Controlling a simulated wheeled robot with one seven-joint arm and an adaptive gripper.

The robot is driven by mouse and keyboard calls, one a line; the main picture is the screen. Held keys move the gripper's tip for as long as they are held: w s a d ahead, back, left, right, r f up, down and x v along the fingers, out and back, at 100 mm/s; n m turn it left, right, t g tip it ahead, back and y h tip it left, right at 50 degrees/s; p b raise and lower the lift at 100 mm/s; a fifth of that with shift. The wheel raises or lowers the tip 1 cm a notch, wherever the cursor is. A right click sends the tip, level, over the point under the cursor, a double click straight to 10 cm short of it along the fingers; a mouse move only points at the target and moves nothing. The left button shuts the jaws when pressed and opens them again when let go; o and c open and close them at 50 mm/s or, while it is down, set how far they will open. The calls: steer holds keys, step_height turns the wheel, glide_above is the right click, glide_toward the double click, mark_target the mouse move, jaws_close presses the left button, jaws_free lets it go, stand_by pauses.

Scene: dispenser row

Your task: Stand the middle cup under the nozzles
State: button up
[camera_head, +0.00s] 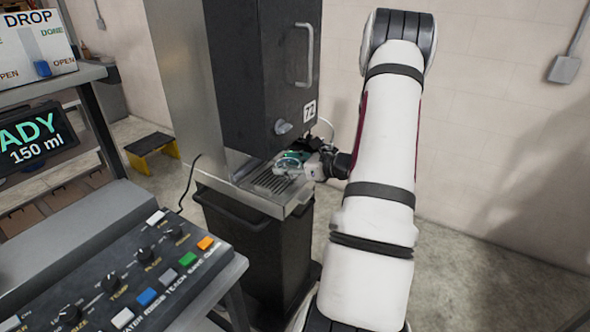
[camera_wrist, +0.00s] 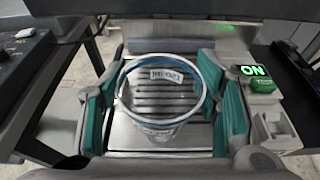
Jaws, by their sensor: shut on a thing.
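A clear cup with a blue rim (camera_wrist: 158,131) is between the teal finger pads of my gripper (camera_wrist: 163,90) in the wrist view. The gripper is shut on the cup's sides. The cup looks upright, with a small label on its wall. Below it is the slotted metal drip tray (camera_wrist: 165,151) of the dispenser. In the head view the cup (camera_head: 287,162) and my gripper (camera_head: 305,167) are over the tray (camera_head: 268,184), below the dark cabinet marked 72 (camera_head: 270,70). I cannot tell whether the cup touches the tray. The nozzles are hidden.
A green lit ON switch (camera_wrist: 258,79) is right of the tray in the wrist view. A control panel (camera_head: 120,270) with knobs and coloured buttons stands at lower left, beside a screen reading 150 ml (camera_head: 38,142). A yellow step stool (camera_head: 152,150) is on the floor behind.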

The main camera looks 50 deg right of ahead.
mark_target(280, 166)
steer(key=x, duration=0.2)
steer(key=r+b+x, duration=0.1)
steer(key=x, duration=0.1)
steer(key=shift+w+f, duration=0.1)
steer(key=shift+w, duration=0.4)
steer(key=shift+w+f+b, duration=0.2)
steer(key=shift+b, duration=0.15)
steer(key=shift+f+b, duration=0.45)
steer(key=shift+f, duration=0.3)
steer(key=shift+f+b, duration=0.45)
steer(key=shift+f, duration=0.15)
steer(key=o, duration=1)
steer(key=shift+s, duration=0.1)
steer(key=v, duration=1.2)
